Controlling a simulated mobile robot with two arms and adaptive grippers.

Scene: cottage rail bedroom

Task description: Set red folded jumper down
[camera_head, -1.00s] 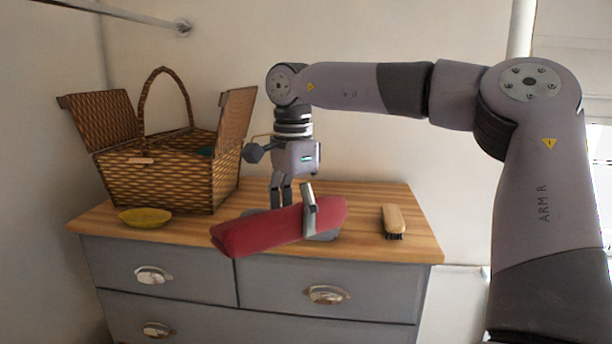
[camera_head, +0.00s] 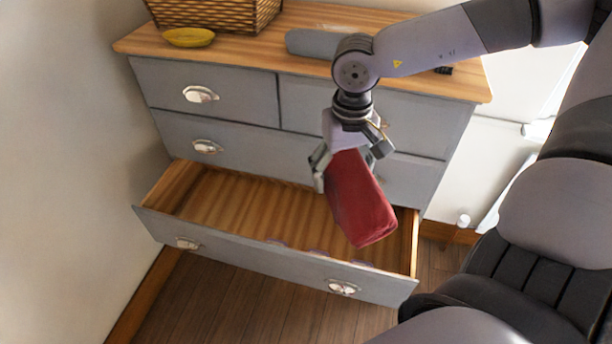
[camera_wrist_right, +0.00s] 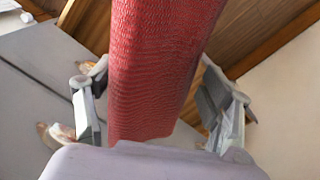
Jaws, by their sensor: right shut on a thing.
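The red folded jumper (camera_head: 360,203) hangs from my right gripper (camera_head: 345,165), tilted, in front of the dresser and over the right part of the open bottom drawer (camera_head: 225,208). The gripper's fingers lie on either side of its upper end. In the right wrist view, the jumper (camera_wrist_right: 160,65) fills the middle between the fingers of my right gripper (camera_wrist_right: 160,110). The drawer is pulled out and shows a bare wooden floor, with a few small pale purple marks near its front edge. The jumper hides part of the drawer's right side. My left gripper is out of view.
On the dresser top (camera_head: 290,45) stand a wicker basket (camera_head: 215,12), a yellow dish (camera_head: 188,38) and a grey object (camera_head: 325,44). The upper drawers are closed. A wall borders the left side, and wooden floor (camera_head: 200,300) lies in front.

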